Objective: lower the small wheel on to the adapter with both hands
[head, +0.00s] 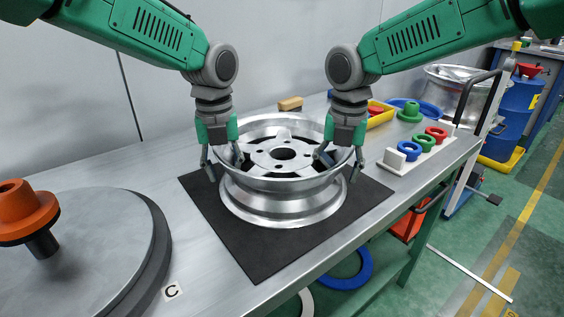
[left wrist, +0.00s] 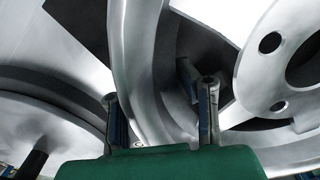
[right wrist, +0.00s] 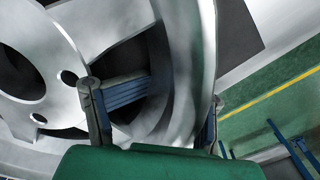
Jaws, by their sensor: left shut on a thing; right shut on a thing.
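The small wheel (head: 284,207) is a silver rim with a spoked hub and several bolt holes, sitting level over the black mat (head: 260,254). My left gripper (head: 224,166) is shut on the left side of its upper rim, one finger inside and one outside. My right gripper (head: 339,165) holds the right side of the rim the same way. The rim wall runs between the fingers in the left wrist view (left wrist: 158,120) and in the right wrist view (right wrist: 152,115). The adapter is likely the orange piece (head: 24,209) with a dark stem on the round grey plate (head: 90,250) at left.
A white holder (head: 403,165) with blue, red and green rings stands at the right of the bench. Behind it are a yellow bin (head: 380,117) and a wooden block (head: 290,103). Bare bench lies between plate and mat.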

